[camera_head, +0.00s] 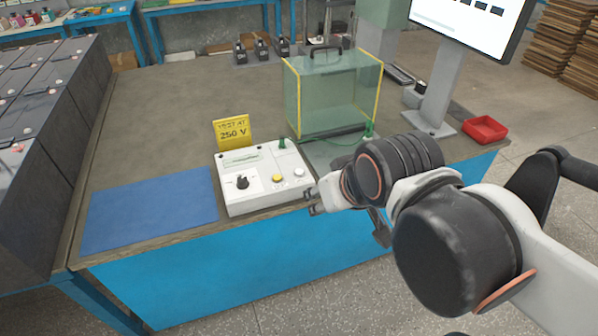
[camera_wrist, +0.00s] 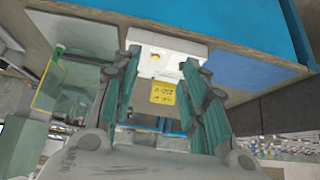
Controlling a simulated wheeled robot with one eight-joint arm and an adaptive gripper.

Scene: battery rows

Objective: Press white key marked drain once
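A white control box (camera_head: 262,178) sits near the front edge of the bench. Its sloped top carries a black knob (camera_head: 242,183), a yellow key (camera_head: 277,178) and a white key (camera_head: 299,172) at the right. The key markings are too small to read. My gripper (camera_head: 311,198) is beside the box's front right corner. In the wrist view the control box (camera_wrist: 172,43) appears upside down beyond my gripper (camera_wrist: 163,62), whose fingers are apart with nothing held. The yellow key (camera_wrist: 155,57) shows between the fingers; I cannot make out the white key there.
A yellow sign reading 250 V (camera_head: 233,131) stands behind the box. A clear tank with yellow edges (camera_head: 332,95) stands behind right, with a green wire near it. A blue mat (camera_head: 150,209) lies left. A monitor (camera_head: 470,25) and red tray (camera_head: 485,130) are at right.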

